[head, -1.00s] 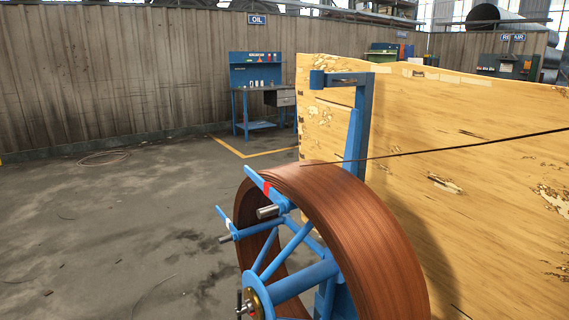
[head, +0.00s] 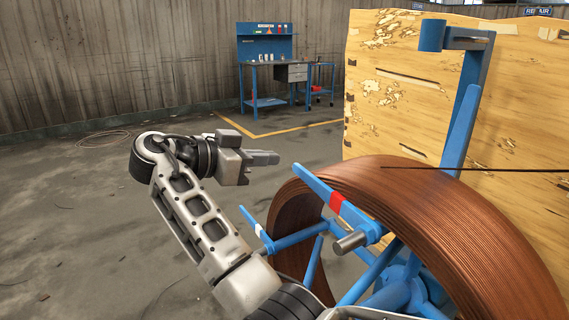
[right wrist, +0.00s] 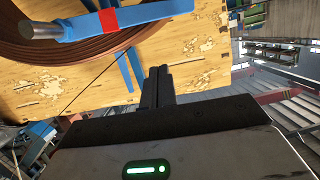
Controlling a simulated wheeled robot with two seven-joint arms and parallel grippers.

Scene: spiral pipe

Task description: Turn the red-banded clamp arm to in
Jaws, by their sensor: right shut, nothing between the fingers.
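The red-banded clamp arm (head: 337,203) is a blue bar on the near face of the spool wheel. It slants from upper left to lower right, past the rim of the brown coil (head: 440,225), with a grey metal pin (head: 350,243) at its lower end. In the right wrist view the red-banded clamp arm (right wrist: 140,15) crosses the top. My right gripper (head: 277,158) is shut and empty, left of the clamp arm's upper tip and apart from it. Its closed fingers (right wrist: 160,72) point toward the coil side in the wrist view. My left gripper is out of view.
A white-banded clamp arm (head: 263,237) sits lower left on the same wheel. A blue post (head: 464,120) rises behind the coil, with a thin strand running off right. A wooden panel (head: 400,110) stands behind. A blue workbench (head: 268,75) is far off. Floor at left is open.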

